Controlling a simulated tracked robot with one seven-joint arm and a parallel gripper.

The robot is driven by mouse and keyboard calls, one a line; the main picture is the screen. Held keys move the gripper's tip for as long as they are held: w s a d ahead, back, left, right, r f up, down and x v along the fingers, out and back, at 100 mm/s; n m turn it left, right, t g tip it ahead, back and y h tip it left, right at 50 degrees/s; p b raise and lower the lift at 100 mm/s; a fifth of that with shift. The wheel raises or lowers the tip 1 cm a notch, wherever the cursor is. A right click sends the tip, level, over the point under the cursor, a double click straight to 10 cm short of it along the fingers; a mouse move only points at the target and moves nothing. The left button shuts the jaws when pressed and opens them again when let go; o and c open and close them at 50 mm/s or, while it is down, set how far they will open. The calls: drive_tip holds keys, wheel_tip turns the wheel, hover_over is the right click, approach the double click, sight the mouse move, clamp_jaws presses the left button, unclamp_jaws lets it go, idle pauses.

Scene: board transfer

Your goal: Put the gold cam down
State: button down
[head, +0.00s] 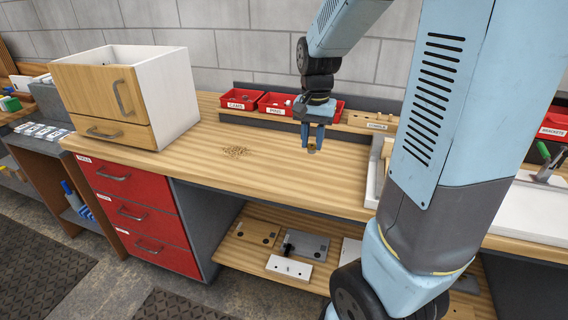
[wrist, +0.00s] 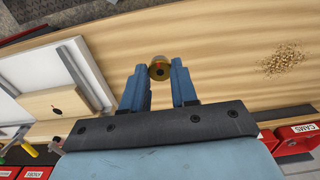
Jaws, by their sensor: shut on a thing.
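The gold cam (wrist: 160,70) is a small round piece with a dark centre, held between my fingertips in the wrist view. My gripper (wrist: 160,78) is shut on it. In the head view my gripper (head: 312,144) hangs fingers down over the wooden bench top (head: 270,170), and the gold cam (head: 312,149) shows small at its tips. The cam looks to be above the bench, though the height is hard to tell.
A small pile of shavings (head: 236,151) lies on the bench left of my gripper. Red bins (head: 242,99) line the back. A white-and-wood cabinet (head: 130,95) stands at the left end. A white tray (head: 374,178) lies to the right. The bench between shavings and tray is clear.

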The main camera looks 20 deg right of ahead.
drive_tip(key=w+a+f, duration=0.1)
drive_tip(key=w+f, duration=0.2)
drive_tip(key=w, duration=0.1)
drive_tip(key=w+a+f, duration=0.2)
drive_tip(key=w+f, duration=0.1)
drive_tip(key=w, duration=0.1)
drive_tip(key=w+a+f, duration=0.1)
drive_tip(key=w+f, duration=0.2)
drive_tip(key=w, duration=0.1)
drive_tip(key=shift+a+f, duration=0.2)
drive_tip(key=shift+a, duration=0.05)
drive_tip(key=shift+w+f, duration=0.2)
drive_tip(key=shift+f, duration=1.45)
drive_tip(key=c, duration=0.9)
unclamp_jaws()
drive_tip(key=shift+f, duration=0.1)
drive_tip(key=shift+o, duration=0.2)
